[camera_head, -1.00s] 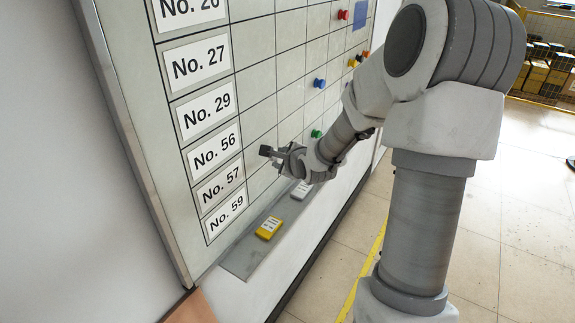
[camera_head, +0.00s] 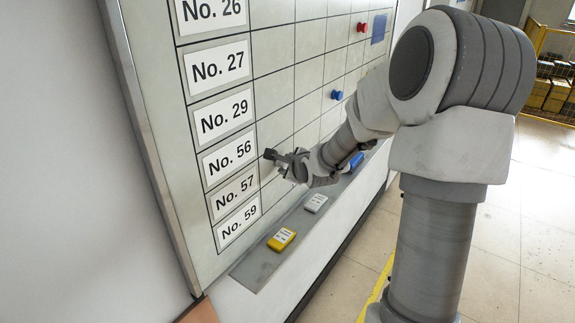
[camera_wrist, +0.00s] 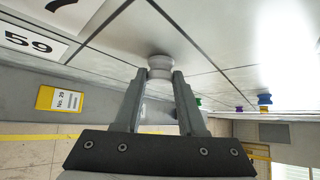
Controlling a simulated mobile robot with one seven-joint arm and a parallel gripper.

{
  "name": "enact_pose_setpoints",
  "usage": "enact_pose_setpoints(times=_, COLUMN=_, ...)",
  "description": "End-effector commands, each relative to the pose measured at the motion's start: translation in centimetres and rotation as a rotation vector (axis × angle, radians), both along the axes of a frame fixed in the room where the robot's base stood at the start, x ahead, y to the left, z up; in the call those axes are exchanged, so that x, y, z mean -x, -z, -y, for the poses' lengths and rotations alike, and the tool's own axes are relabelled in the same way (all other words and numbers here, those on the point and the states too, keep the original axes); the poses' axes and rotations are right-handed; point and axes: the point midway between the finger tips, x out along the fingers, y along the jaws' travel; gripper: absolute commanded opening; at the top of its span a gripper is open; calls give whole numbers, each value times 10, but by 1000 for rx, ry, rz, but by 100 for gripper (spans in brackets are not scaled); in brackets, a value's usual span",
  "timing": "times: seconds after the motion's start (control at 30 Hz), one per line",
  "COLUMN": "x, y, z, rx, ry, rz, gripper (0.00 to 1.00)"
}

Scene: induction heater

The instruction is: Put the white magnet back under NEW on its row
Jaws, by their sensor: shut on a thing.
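The white magnet (camera_wrist: 160,64) is a pale round knob between my fingertips in the wrist view, at the board's face. It appears to touch the board, though I cannot be sure. My gripper (camera_wrist: 160,76) is shut on it. In the head view my gripper (camera_head: 272,155) is by the first column right of the row labels, near the No. 56 label (camera_head: 230,159) and No. 57 label (camera_head: 234,193). The magnet cannot be made out there. The whiteboard (camera_head: 274,105) has ruled rows. The NEW heading is out of view.
A tray (camera_head: 255,268) under the board holds a yellow block (camera_head: 281,239), a white block (camera_head: 315,202) and a blue one (camera_head: 357,161). A red magnet (camera_head: 361,27) and a blue magnet (camera_head: 336,95) sit farther right on the board.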

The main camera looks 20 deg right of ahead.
Motion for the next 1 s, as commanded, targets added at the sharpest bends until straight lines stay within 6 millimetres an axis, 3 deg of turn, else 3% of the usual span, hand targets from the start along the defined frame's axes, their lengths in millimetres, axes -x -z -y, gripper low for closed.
enact_pose_setpoints(times=0.13, x=-2, y=0, z=-1, rx=-1, ry=0, rz=1, gripper=0)
enact_pose_setpoints(times=0.17, x=-2, y=0, z=-1, rx=-1, ry=0, rz=0, gripper=45)
enact_pose_setpoints(times=0.33, x=-2, y=0, z=-1, rx=0, ry=0, rz=0, gripper=74)
enact_pose_setpoints(times=0.73, x=3, y=-4, z=0, rx=1, ry=1, rz=0, gripper=74)
enact_pose_setpoints(times=1.0, x=41, y=-28, z=-1, rx=4, ry=3, rz=1, gripper=74)
